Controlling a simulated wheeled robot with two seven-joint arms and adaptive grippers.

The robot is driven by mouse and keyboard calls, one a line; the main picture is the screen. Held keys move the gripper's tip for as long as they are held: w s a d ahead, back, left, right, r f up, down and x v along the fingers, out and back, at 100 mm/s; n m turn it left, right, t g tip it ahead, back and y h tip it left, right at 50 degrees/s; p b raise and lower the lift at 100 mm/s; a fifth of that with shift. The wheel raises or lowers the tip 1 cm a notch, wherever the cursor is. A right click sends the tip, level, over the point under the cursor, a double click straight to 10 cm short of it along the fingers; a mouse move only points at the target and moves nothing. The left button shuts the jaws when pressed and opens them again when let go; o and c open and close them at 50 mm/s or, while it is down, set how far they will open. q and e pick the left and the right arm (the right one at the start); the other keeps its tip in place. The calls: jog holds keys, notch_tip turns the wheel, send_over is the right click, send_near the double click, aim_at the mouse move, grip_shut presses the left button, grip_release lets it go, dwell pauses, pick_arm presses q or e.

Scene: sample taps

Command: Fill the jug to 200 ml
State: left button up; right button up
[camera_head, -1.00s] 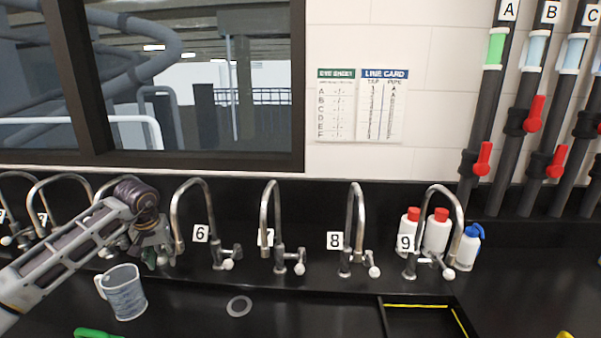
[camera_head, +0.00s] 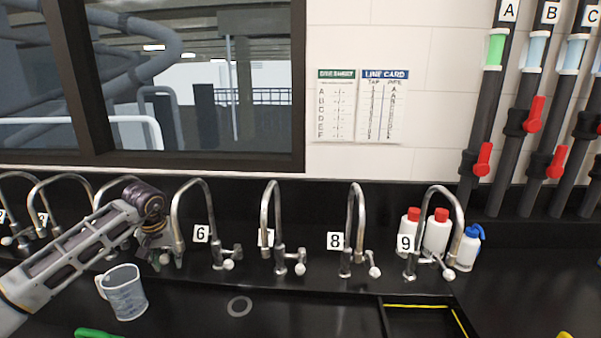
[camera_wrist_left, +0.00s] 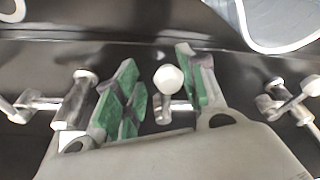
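The clear jug (camera_head: 126,296) with blue markings and a handle on its left stands upright in the black sink, below and left of my left gripper. I cannot make out any water in it. My left gripper (camera_head: 160,260) is at the tap left of tap 6 (camera_head: 196,215). In the left wrist view its green-padded fingers (camera_wrist_left: 160,95) are open, one on each side of a white tap knob (camera_wrist_left: 168,79). I cannot tell whether they touch it. The jug's rim (camera_wrist_left: 282,48) shows at the upper right there. My right gripper is not in view.
More taps stand in a row, including tap 8 (camera_head: 357,220) and tap 9 (camera_head: 440,215). Pipes with red valves (camera_head: 483,159) are at the right. Several bottles (camera_head: 437,234) stand behind tap 9.

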pick_arm(q)
jog(key=shift+w+d+p, duration=0.15)
jog(key=shift+w+d, duration=0.05)
jog(key=shift+d, duration=0.55)
jog(key=shift+w+d+p, duration=0.15)
jog(key=shift+d, duration=0.55)
jog(key=shift+a, duration=0.15)
dwell(3.0)
jog(key=shift+s+a, duration=0.25)
jog(key=shift+a, duration=0.45)
jog(key=shift+s+a, duration=0.25)
jog(key=shift+a, duration=0.55)
dwell(0.3)
jog(key=shift+s+a, duration=0.15)
jog(key=shift+a, duration=0.7)
jog(key=shift+d, duration=0.4)
